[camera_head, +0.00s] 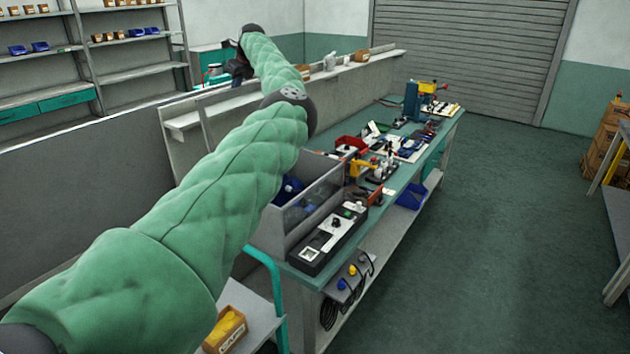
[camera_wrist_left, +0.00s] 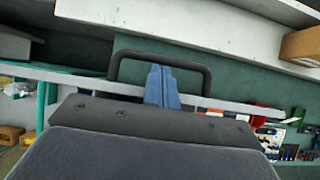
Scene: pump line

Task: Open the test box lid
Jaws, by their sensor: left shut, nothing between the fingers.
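The grey test box (camera_head: 272,238) stands on the near part of the bench, with a see-through front panel (camera_head: 313,208). Its top looks open where it shows, and blue items (camera_head: 289,190) lie inside. My left arm hides its left and rear parts, and I cannot make out the lid. My left gripper (camera_head: 240,67) is at the far end of the raised arm, up and behind the box, apart from it. In the left wrist view its blue fingers (camera_wrist_left: 162,87) are shut and empty. A dark loop surrounds them. My right gripper is out of view.
A black-and-white device (camera_head: 335,235) sits in front of the box. Tools and red bins crowd the green bench (camera_head: 412,172) beyond. A long ledge (camera_head: 345,68) runs behind, with a brown carton (camera_wrist_left: 302,45) on it.

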